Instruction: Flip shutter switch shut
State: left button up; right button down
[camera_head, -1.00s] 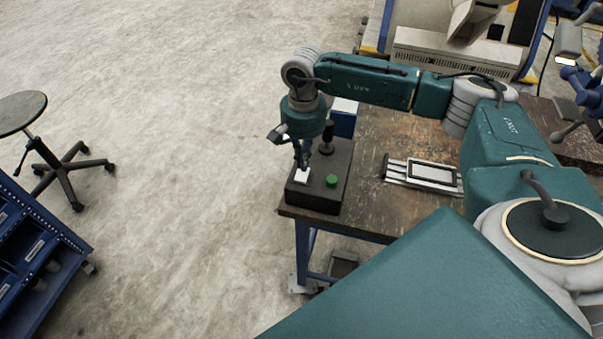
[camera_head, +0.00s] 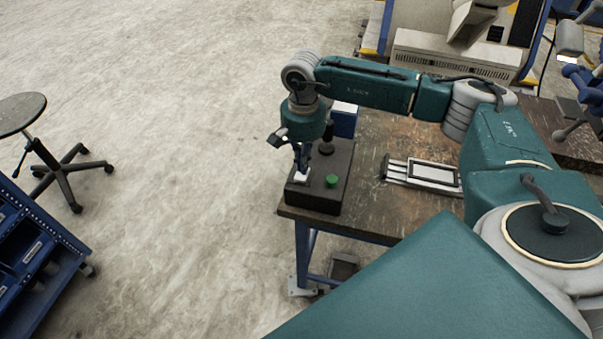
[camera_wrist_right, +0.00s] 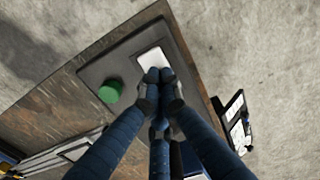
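A black control box (camera_head: 324,201) sits on the left end of the wooden bench. It carries a white switch piece (camera_head: 301,178), a green round button (camera_head: 331,181) and a dark upright knob (camera_head: 327,139). My right gripper (camera_head: 302,168) points down at the white piece. In the right wrist view, the fingertips of my right gripper (camera_wrist_right: 160,75) are together, with no object between them. They overlap the near end of the white piece (camera_wrist_right: 153,61); whether they touch it I cannot tell. The green button (camera_wrist_right: 111,91) is to their left. My left gripper is not in view.
The bench (camera_head: 385,135) also holds a flat framed panel (camera_head: 434,173) right of the box. A blue box (camera_head: 344,120) stands behind the control box. A round stool (camera_head: 20,113) and a blue drawer cart (camera_head: 38,250) stand at the left. The floor between is clear.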

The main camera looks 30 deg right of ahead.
jog(key=shift+s, duration=0.1)
jog(key=shift+r+p, duration=0.65)
jog(key=shift+r, duration=0.2)
jog(key=shift+r+p, duration=1.3)
jog(key=shift+r, duration=1.25)
